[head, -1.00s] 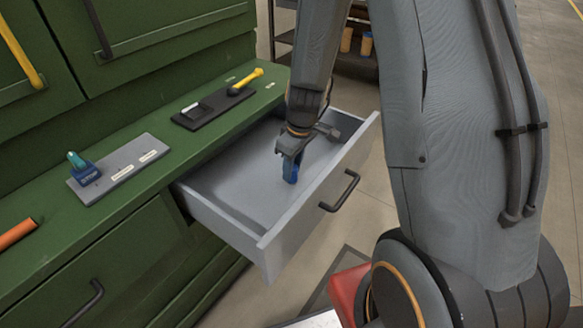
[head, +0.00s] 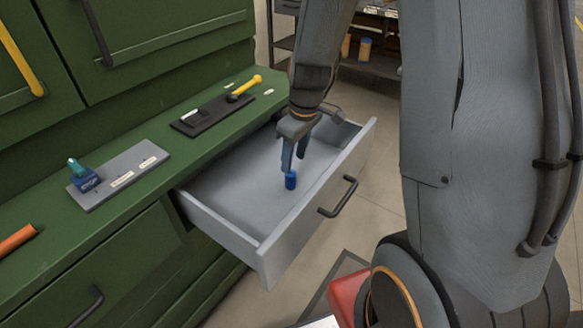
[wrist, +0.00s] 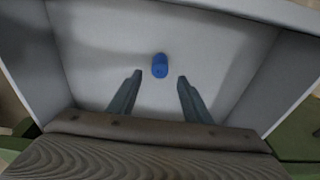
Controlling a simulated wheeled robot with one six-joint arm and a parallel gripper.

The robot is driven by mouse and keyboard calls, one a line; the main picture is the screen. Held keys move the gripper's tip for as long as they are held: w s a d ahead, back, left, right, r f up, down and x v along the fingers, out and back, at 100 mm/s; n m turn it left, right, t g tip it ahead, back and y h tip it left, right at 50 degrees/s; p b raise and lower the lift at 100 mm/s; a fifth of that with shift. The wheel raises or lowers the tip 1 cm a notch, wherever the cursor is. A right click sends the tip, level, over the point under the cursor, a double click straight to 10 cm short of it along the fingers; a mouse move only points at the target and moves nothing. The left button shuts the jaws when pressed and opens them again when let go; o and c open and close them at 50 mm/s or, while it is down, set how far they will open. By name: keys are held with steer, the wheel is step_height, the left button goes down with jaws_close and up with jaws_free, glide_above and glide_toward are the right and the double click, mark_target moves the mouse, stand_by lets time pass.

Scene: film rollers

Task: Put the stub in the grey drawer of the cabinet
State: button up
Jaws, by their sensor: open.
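The stub is a small blue cylinder (head: 291,180) inside the open grey drawer (head: 215,231) of the green cabinet (head: 112,262). In the wrist view the blue stub (wrist: 160,65) rests on the pale drawer floor, beyond and between the fingertips. My gripper (head: 294,161) hangs over the drawer with its fingers pointing down. In the wrist view my gripper (wrist: 158,76) is open, its two fingers apart with nothing between them. In the head view one finger comes down just above the stub; whether it touches cannot be told.
On the green counter lie a grey board (head: 118,176) with a blue-and-teal item (head: 83,177), a black tray (head: 200,121) with a yellow-handled tool (head: 245,86), and an orange cylinder (head: 17,240). The drawer's front has a black handle (head: 339,197). A shelf (head: 364,62) stands behind.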

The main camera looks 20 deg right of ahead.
steer(key=s+r+m, duration=0.4)
steer(key=s, duration=0.4)
steer(key=s+d+r+m+g+h, duration=0.1)
steer(key=s+r+m, duration=0.3)
steer(key=s, duration=0.4)
steer(key=shift+s+r, duration=0.25)
steer(key=shift+s+a+r+n+p, duration=0.1)
steer(key=shift+a+r+n+p, duration=0.15)
steer(key=shift+a+p, duration=0.25)
steer(key=shift+a+r+n+p, duration=0.15)
steer(key=shift+a+r+p, duration=0.2)
steer(key=shift+a, duration=0.2)
